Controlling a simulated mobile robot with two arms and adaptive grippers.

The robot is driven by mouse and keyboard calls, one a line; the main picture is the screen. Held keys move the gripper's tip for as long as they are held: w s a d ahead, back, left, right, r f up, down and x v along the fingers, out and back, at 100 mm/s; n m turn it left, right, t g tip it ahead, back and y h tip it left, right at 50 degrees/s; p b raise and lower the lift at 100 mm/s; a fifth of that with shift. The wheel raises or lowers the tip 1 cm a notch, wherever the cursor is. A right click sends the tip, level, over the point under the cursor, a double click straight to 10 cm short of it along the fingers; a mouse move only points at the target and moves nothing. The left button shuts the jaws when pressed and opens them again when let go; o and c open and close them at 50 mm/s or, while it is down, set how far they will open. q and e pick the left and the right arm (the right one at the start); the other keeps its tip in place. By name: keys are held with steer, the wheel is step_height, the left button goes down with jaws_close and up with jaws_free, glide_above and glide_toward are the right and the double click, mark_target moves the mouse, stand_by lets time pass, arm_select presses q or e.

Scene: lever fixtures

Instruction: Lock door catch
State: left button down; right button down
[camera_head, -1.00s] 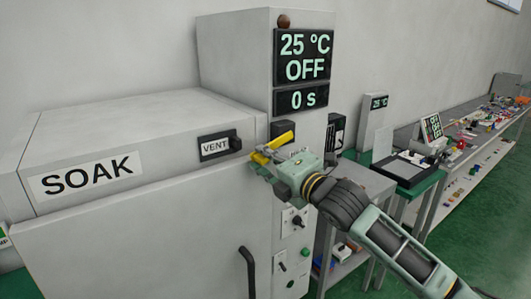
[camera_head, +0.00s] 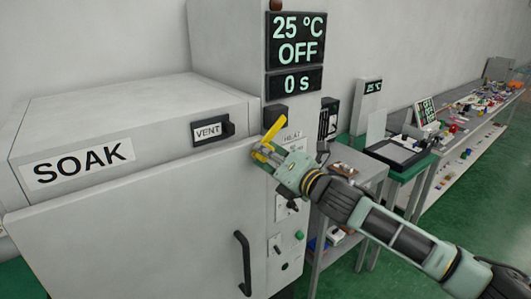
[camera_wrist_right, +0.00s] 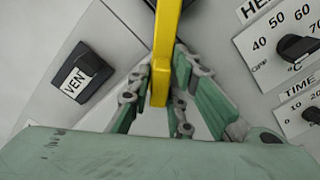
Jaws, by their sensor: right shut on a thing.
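The door catch is a yellow lever (camera_head: 274,130) at the upper right edge of the oven door (camera_head: 130,225), beside the control column. In the right wrist view the yellow lever (camera_wrist_right: 165,50) runs from the top edge down between the two fingers of the right gripper (camera_wrist_right: 161,75). The door looks closed. My left gripper is not in view.
The oven's top box carries a SOAK label (camera_head: 78,163) and a VENT switch (camera_head: 212,130). A black door handle (camera_head: 242,263) is below my gripper. Knobs (camera_wrist_right: 297,47) sit on the column close by. Benches with small items (camera_head: 400,150) stand at the right.

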steer(key=shift+f, duration=0.1)
steer(key=c, duration=1.7)
jaws_free()
steer(key=shift+d, duration=0.1)
steer(key=v, duration=1.2)
